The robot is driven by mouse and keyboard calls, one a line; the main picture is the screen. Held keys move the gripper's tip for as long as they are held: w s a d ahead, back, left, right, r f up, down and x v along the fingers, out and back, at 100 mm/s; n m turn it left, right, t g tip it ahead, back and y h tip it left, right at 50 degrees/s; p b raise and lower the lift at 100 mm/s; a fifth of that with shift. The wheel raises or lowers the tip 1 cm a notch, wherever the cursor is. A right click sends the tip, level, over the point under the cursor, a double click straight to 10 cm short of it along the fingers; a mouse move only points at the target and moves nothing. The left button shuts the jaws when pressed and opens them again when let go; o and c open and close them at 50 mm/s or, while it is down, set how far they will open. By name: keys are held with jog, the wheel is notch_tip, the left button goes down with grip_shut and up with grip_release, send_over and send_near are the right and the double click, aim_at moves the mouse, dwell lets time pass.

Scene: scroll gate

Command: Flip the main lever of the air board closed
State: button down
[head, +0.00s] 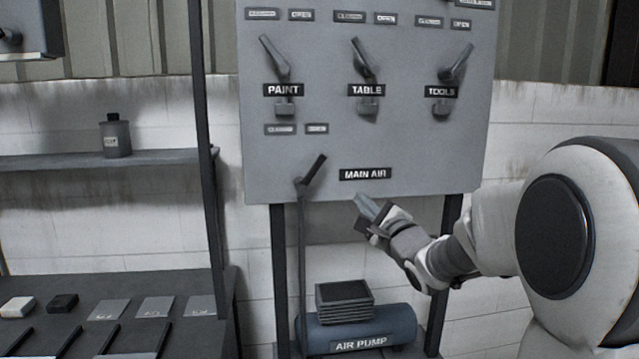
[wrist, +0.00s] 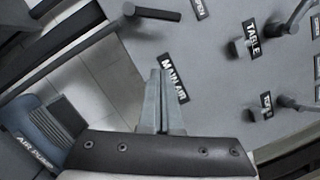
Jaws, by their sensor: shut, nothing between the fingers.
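The grey air board (head: 400,130) stands upright in the head view. Its main lever (head: 312,172) is at the lower left, with a dark handle leaning up and right, toward the OPEN label (head: 317,128). The CLOSED label (head: 280,129) is up and left of it. In the wrist view the lever (wrist: 152,13) shows at the top. The MAIN AIR plate (head: 365,174) is right of the lever. My gripper (head: 366,206) is shut and empty below this plate, right of the lever and apart from it. Its closed fingers (wrist: 160,78) show in the wrist view.
Levers for PAINT (head: 275,58), TABLE (head: 362,60) and TOOLS (head: 456,64) sit higher on the board. An air pump (head: 395,330) with a dark box (head: 344,295) stands below. A dark rack post (head: 205,150) is left of the board.

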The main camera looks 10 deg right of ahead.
aim_at(312, 173)
jog(key=shift+w, duration=0.1)
dwell(0.4)
jog(key=shift+w+a+r+b, duration=0.15)
jog(key=shift+w+a+r, duration=0.6)
jog(key=shift+w, duration=0.85)
jog(key=shift+w+a+r+b, duration=0.1)
jog(key=shift+w+a+r, duration=0.4)
jog(key=shift+w+a, duration=0.8)
jog(key=shift+w+a+r+b, duration=0.15)
jog(key=shift+w+a+r, duration=0.5)
jog(key=shift+w, duration=1.2)
